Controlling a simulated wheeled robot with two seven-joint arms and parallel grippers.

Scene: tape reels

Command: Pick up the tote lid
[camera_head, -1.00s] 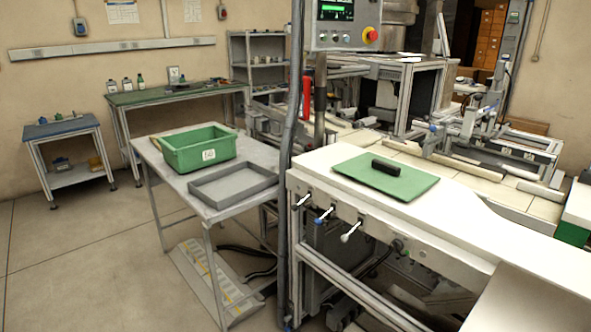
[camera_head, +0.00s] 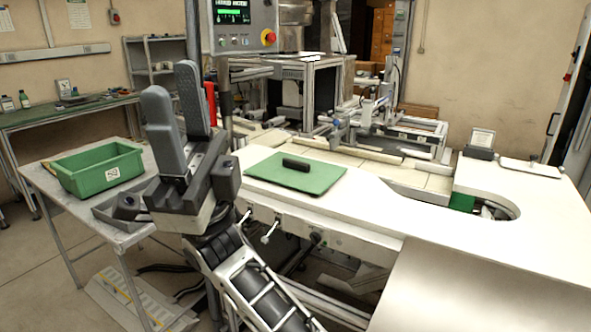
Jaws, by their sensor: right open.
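The tote lid (camera_head: 322,177) is a flat green panel with a black handle (camera_head: 296,164) on top. It lies flat on the white machine top. The green tote (camera_head: 95,172) with a white label stands on the grey table to the left. My right gripper (camera_head: 173,85) is raised in front of the machine, left of the lid and apart from it. Its two grey fingers point up and are open, with nothing between them. My left gripper is not in view.
A shallow grey tray (camera_head: 103,211) sits on the grey table (camera_head: 47,184), partly hidden by my right gripper. A control panel (camera_head: 240,27) on a post stands behind. The white machine top (camera_head: 400,225) right of the lid is clear.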

